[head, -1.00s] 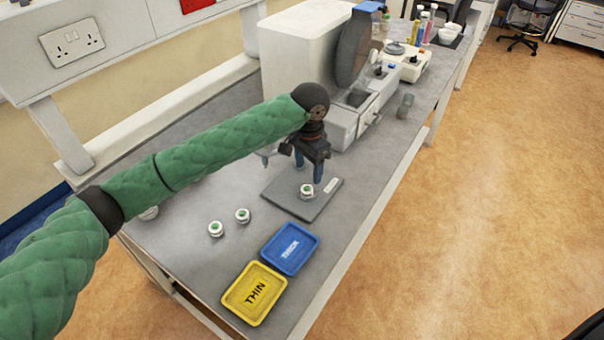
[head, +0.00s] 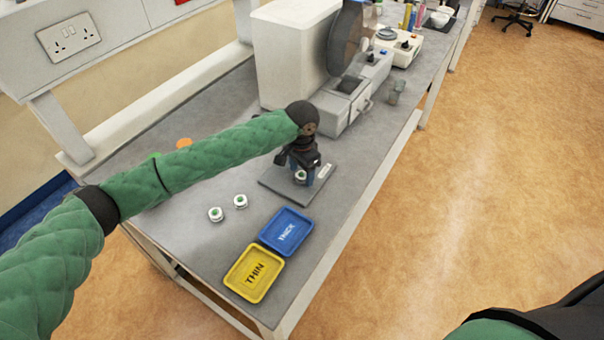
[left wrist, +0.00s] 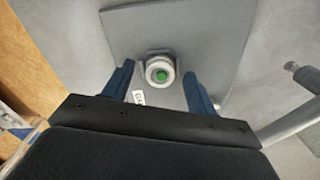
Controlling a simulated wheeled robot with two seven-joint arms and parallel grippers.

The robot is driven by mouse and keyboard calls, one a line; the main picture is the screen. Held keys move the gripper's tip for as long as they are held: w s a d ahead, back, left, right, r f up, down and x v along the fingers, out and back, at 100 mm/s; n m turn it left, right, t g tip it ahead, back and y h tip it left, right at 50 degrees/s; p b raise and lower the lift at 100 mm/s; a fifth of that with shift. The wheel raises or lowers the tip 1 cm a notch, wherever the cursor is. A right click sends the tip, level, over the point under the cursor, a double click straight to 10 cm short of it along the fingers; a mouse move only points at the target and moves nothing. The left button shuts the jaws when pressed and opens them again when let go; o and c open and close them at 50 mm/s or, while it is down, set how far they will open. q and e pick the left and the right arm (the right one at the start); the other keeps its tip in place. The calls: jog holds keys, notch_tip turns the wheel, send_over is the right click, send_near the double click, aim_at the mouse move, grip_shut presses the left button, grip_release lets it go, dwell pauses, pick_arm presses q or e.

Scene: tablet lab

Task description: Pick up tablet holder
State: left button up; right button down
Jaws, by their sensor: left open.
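A small white round holder with a green centre (head: 300,176) stands on a dark grey plate (head: 275,189) on the bench. In the left wrist view the same holder (left wrist: 160,72) is just beyond and between my blue fingertips, with a gap on both sides. My left gripper (head: 301,172) is open and low over the plate, fingers pointing down around the holder. It also shows in the left wrist view (left wrist: 158,82). Two similar holders stand on the bench, one at the left (head: 215,214) and one beside it (head: 240,201). My right gripper is out of view.
A yellow THIN tray (head: 233,280) and a blue THICK tray (head: 267,238) lie near the bench's front edge. A large white machine with a dark disc (head: 290,60) stands behind the plate. An orange round thing (head: 183,143) lies behind my left arm.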

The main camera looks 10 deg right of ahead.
pick_arm(q)
jog(key=shift+w+f, duration=0.15)
jog(key=shift+f, duration=0.1)
jog(key=shift+r, duration=0.1)
jog(key=shift+c, duration=0.9)
jog(key=shift+s, duration=0.2)
jog(key=c, duration=0.7)
jog(key=shift+c, duration=1.3)
